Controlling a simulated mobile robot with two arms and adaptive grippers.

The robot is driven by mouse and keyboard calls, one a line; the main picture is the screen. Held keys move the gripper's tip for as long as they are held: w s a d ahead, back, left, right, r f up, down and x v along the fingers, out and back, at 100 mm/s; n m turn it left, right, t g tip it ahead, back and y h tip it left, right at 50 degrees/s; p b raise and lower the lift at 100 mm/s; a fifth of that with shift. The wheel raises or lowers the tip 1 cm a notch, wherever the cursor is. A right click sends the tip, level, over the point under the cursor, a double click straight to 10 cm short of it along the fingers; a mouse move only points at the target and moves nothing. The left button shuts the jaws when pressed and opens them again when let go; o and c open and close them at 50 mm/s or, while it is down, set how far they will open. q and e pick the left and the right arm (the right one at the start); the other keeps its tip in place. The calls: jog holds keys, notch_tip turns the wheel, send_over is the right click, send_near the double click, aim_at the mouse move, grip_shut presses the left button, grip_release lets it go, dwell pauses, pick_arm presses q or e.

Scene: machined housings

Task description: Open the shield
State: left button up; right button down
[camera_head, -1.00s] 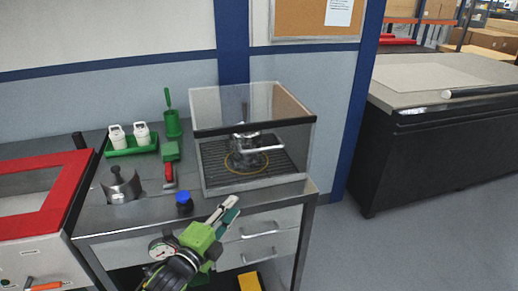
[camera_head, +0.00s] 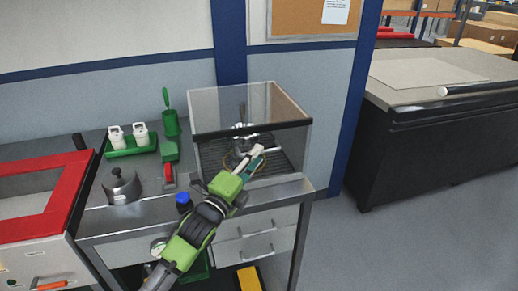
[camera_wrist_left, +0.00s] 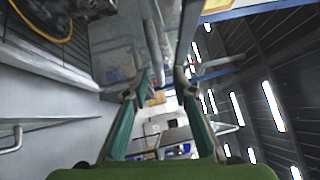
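The shield (camera_head: 222,108) is a clear box-like cover with a dark front edge (camera_head: 252,129), standing on the bench at the right. It looks closed over a metal housing (camera_head: 241,128) on a dark slatted base. My left gripper (camera_head: 257,156) is at the front of the shield, just below the dark edge, and covers most of the pale handle bar there. The left wrist view shows its two fingers (camera_wrist_left: 160,82) apart, with a grey bar (camera_wrist_left: 154,45) running between or just beyond the tips. I cannot tell whether they touch it. My right gripper is not in view.
A red-framed box (camera_head: 62,205) is at left.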

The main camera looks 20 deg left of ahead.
pick_arm(q)
jog(key=shift+x, duration=1.35)
grip_shut()
